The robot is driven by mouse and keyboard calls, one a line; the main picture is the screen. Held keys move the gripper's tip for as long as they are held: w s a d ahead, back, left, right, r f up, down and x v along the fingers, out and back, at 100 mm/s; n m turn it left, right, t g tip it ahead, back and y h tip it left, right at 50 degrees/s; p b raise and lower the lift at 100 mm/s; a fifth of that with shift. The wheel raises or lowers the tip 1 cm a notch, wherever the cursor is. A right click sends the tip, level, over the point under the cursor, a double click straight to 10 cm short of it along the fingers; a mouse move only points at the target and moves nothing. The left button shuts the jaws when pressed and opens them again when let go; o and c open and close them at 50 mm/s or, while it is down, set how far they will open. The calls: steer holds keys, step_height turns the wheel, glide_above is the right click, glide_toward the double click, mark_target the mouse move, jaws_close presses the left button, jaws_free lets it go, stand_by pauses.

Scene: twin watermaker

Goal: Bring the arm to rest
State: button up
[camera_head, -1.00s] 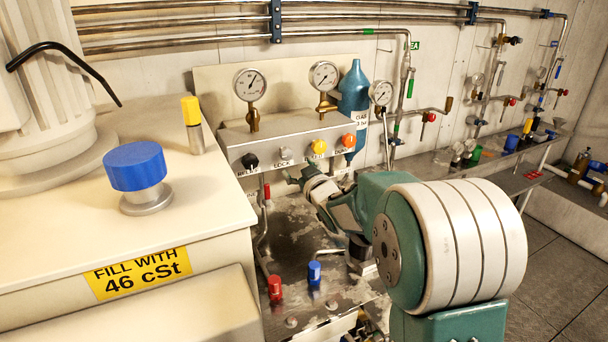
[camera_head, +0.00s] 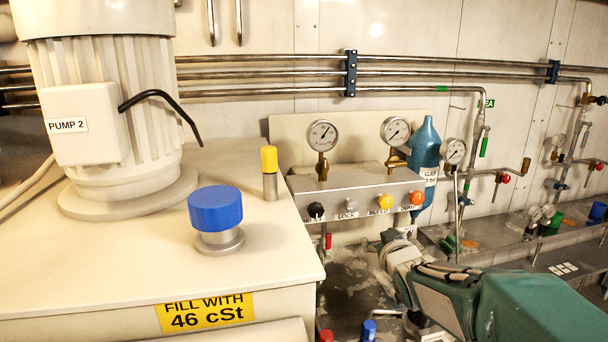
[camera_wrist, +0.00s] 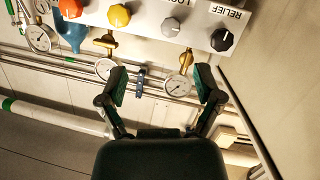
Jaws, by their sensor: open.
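My gripper (camera_wrist: 162,85) shows in the wrist view with its two dark, green-padded fingers spread apart and nothing between them. It faces the valve panel, whose knobs and gauges appear upside down there. In the head view my green and white arm fills the lower right, below and in front of the panel (camera_head: 357,190). The gripper's fingertips cannot be made out in the head view. The panel carries a black knob (camera_head: 316,210), a grey knob, a yellow knob (camera_head: 384,202) and an orange knob (camera_head: 417,198).
A pump motor (camera_head: 105,110) and a blue cap (camera_head: 216,208) stand on the cream tank (camera_head: 110,265) at left. Two gauges (camera_head: 322,135) rise above the panel, beside a blue bottle (camera_head: 425,150). Red and blue valve handles (camera_head: 369,331) sit low near my arm. Pipes run along the wall.

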steer(key=s+a+f+m+g, duration=0.1)
steer(key=s+g, duration=0.4)
steer(key=s, duration=1)
steer(key=s+a+f+m+g, duration=0.2)
steer(key=s+f+g, duration=0.2)
steer(key=s, duration=1.2)
steer(key=shift+s+a+g+h, duration=0.2)
steer(key=shift+s+g+h, duration=0.1)
steer(key=shift+g, duration=0.1)
